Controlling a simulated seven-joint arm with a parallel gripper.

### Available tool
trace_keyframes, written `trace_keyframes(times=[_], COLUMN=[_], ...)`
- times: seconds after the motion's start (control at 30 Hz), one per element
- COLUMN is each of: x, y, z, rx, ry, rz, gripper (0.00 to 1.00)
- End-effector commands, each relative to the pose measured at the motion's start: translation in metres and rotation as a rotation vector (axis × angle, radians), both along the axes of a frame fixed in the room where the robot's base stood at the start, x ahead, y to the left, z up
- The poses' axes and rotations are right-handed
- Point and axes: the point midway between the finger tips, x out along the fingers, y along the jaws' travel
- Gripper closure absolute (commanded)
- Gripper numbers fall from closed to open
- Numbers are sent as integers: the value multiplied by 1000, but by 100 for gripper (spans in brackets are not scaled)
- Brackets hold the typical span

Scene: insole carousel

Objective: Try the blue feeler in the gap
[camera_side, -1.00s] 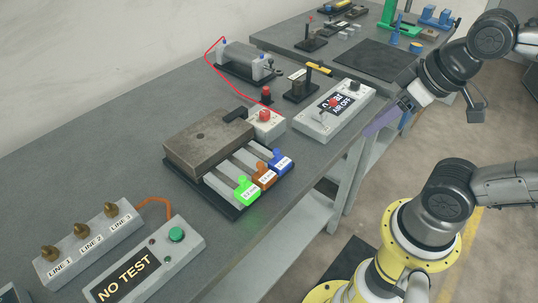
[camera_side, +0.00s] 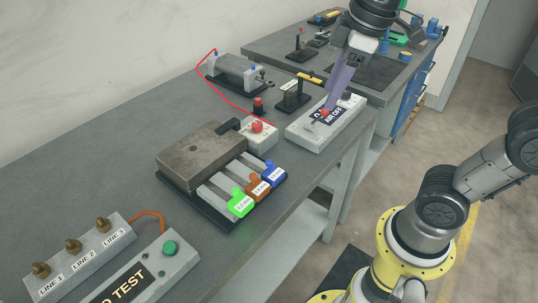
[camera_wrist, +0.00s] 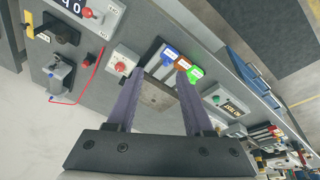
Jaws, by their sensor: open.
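The blue feeler (camera_side: 272,173) is the far right one of three handled strips beside a brown metal block (camera_side: 200,148); it also shows in the wrist view (camera_wrist: 168,54). The orange feeler (camera_side: 258,189) and green feeler (camera_side: 240,203) lie beside it. Their grey strips point toward the block; I cannot make out the gap itself. My gripper (camera_side: 328,106), with purple fingers, is over the AIR OFF box in the side view, away from the feelers. In the wrist view my gripper (camera_wrist: 161,75) is open and empty, its fingers spread across the block's image.
The AIR OFF box (camera_side: 315,138) with a red lever stands right of the feelers. A red-button box (camera_side: 262,138) sits behind the block. A test box (camera_side: 140,277) and a box with brass knobs (camera_side: 78,255) are at front left. Bench space (camera_side: 110,160) at left is bare.

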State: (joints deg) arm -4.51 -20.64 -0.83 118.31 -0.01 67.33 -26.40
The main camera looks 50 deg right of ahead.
Motion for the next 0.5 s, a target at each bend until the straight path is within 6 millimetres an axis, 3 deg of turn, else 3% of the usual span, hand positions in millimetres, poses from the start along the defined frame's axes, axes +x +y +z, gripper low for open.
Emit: trace_keyframes(times=[0.1, 0.3, 0.5], x=[39, 87, 103], y=[15, 40, 54], z=[-2, -23, -48], rx=[-24, -46, -54], ry=[85, 198, 262], rz=[108, 212, 240], gripper=[48, 48, 48])
